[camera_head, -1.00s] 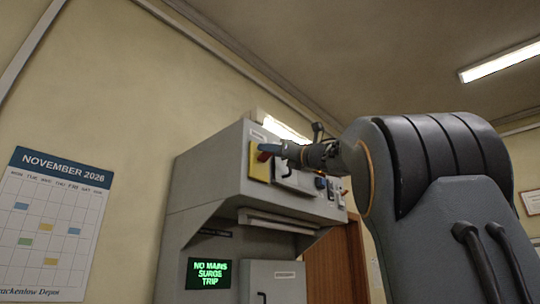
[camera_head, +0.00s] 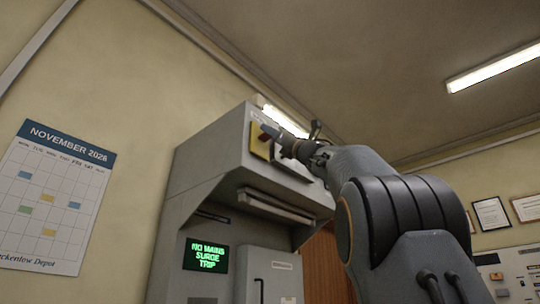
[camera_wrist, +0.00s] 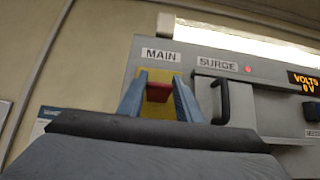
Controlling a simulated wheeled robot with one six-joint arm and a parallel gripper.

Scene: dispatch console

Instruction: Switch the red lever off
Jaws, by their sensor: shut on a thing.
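The red lever (camera_wrist: 157,92) sits on a yellow plate (camera_wrist: 158,127) under a label reading MAIN (camera_wrist: 161,55) in the wrist view. My gripper (camera_wrist: 160,85) has its blue fingers on both sides of the lever and is shut on it. In the head view my gripper (camera_head: 270,132) is at the upper part of the yellow plate (camera_head: 259,144) on the grey console (camera_head: 210,160). The lever is mostly hidden there behind the fingers. Its exact tilt is hard to tell.
A SURGE label (camera_wrist: 217,62), a lit red lamp (camera_wrist: 248,69) and a black handle (camera_wrist: 222,100) are right of the lever. A display (camera_wrist: 303,82) reads VOLTS 0. A green screen (camera_head: 206,255) reads NO MAINS SURGE TRIP. A ledge (camera_head: 275,205) juts below the panel.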

